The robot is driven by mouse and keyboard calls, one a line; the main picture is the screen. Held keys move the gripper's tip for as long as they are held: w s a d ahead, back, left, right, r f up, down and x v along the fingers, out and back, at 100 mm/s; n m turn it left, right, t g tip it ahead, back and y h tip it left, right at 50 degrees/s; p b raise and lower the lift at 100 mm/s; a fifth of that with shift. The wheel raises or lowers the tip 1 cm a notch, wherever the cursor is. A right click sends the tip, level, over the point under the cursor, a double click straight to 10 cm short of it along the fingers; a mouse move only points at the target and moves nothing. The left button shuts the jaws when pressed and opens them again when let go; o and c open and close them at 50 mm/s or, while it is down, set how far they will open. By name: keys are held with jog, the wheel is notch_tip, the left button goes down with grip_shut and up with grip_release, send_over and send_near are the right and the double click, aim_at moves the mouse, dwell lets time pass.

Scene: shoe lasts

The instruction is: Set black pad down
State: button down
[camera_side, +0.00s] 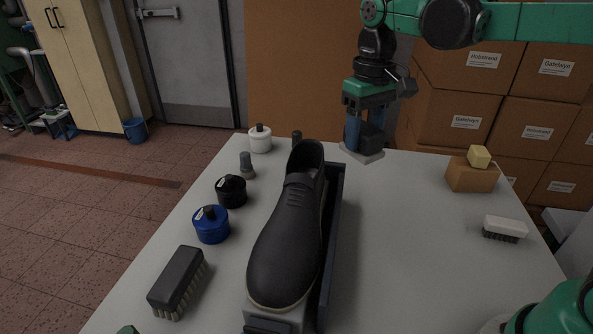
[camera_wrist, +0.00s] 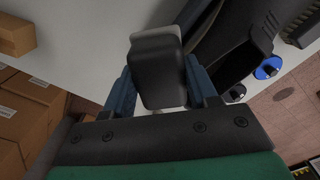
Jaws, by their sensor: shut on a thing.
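My gripper (camera_side: 363,132) is at the far edge of the table, to the right of the shoe's heel end. Its blue fingers are shut on the black pad (camera_side: 372,138). The pad has a light grey flat piece (camera_side: 362,153) under it, at or just above the tabletop; I cannot tell whether it touches. In the wrist view the black pad (camera_wrist: 160,72) sits between the two fingers, with light grey (camera_wrist: 157,33) showing past its end.
A dark shoe (camera_side: 287,235) lies in a blue-grey holder (camera_side: 332,240) mid-table. Left are a brush (camera_side: 178,280), blue jar (camera_side: 211,225), black jar (camera_side: 231,192) and white jar (camera_side: 260,140). Right are a tan block (camera_side: 472,176) and white brush (camera_side: 505,227). The table between is clear.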

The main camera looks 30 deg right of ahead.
dwell(0.3)
jog(key=s+a+r+n, duration=0.2)
jog(key=s+a+n, duration=0.3)
jog(key=s+a, duration=0.4)
jog(key=s+a+r+n, duration=0.2)
jog(key=s+a+n, duration=0.2)
jog(key=s+a, duration=0.5)
jog(key=f, duration=0.5)
jog(key=w+a+f, duration=0.1)
jog(key=f, duration=0.9)
jog(key=shift+w+a+f, duration=0.15)
jog(key=shift+a+f, duration=0.1)
jog(key=shift+f, duration=2.4)
jog(key=c, duration=0.5)
grip_release()
jog(key=shift+f, duration=0.1)
jog(key=shift+c, duration=0.2)
